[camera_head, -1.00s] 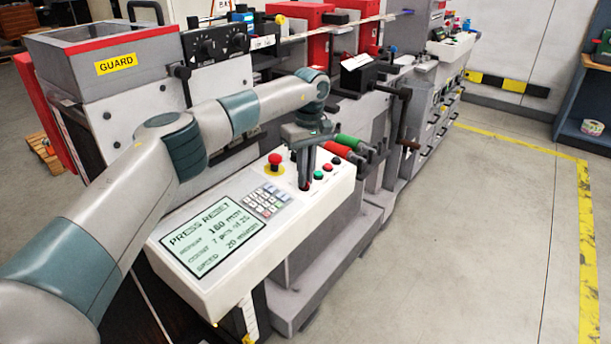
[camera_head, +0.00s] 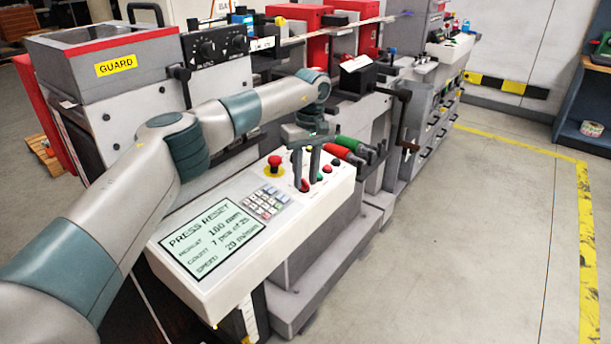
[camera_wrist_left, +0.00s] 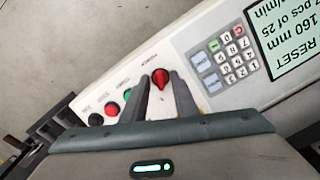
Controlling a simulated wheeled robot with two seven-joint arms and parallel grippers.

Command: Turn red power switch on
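The red power switch (camera_wrist_left: 160,78) is a pear-shaped red knob on the white control panel (camera_wrist_left: 205,40). In the left wrist view it shows between the tips of my left gripper (camera_wrist_left: 162,80). The fingers are apart, one on each side of the knob, with a visible gap; I cannot tell whether either touches it. In the head view my left gripper (camera_head: 304,180) points down at the panel, and only a little of the red switch (camera_head: 304,185) shows between the fingers. My right gripper is not in view.
A red mushroom button on a yellow base (camera_head: 275,163) sits left of the gripper. Green (camera_head: 319,175), red (camera_head: 327,168) and black buttons lie close on its right. A keypad (camera_head: 264,202) and lit screen (camera_head: 212,236) are nearer. Red and green handles (camera_head: 347,149) stand behind.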

